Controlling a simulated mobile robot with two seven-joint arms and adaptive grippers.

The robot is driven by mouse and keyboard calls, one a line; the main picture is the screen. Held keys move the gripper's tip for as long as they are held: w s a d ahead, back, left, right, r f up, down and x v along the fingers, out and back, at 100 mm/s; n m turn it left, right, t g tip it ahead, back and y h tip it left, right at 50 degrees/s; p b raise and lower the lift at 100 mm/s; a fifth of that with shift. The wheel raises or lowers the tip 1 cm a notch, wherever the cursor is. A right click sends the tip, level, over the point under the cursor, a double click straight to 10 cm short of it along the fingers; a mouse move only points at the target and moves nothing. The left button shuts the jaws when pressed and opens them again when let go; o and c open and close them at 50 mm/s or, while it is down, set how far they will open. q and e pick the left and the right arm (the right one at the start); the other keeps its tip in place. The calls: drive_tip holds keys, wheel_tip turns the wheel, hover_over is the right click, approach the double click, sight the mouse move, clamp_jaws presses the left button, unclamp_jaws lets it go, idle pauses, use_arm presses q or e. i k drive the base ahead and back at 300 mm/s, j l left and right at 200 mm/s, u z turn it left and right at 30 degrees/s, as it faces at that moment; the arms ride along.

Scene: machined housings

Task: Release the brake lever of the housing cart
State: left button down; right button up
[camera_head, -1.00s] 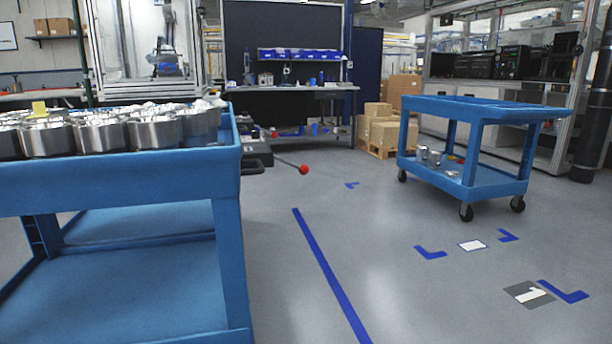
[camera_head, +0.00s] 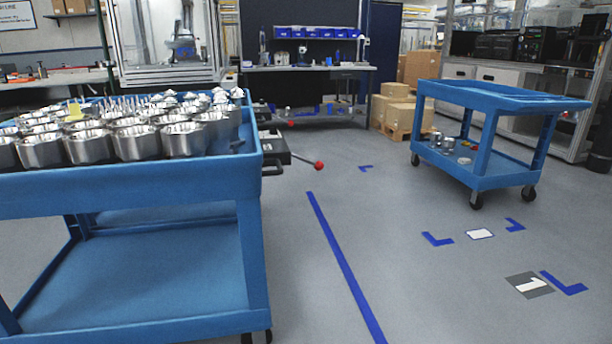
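The housing cart (camera_head: 205,181) is a blue two-shelf cart at the left, its top tray filled with several shiny metal housings (camera_head: 140,140). A lever with a red ball knob (camera_head: 318,165) sticks out to the right from a dark fitting at the cart's right side. The lever slopes slightly down toward the knob. A second, smaller red knob (camera_head: 291,124) shows farther back on that side. I cannot tell for certain which knob belongs to the brake. Neither of my grippers is in view.
A second blue cart (camera_head: 478,183) stands at the right with a few metal parts on its lower shelf. Cardboard boxes (camera_head: 400,110) on a pallet and a workbench (camera_head: 310,70) stand at the back. The grey floor with blue tape (camera_head: 343,262) is clear between the carts.

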sight(319, 166)
drive_tip(key=i+l+z, duration=0.25)
drive_tip(key=i, duration=0.6)
drive_tip(key=i+l+z, duration=0.1)
drive_tip(key=i+z, duration=0.2)
drive_tip(key=i, duration=0.5)
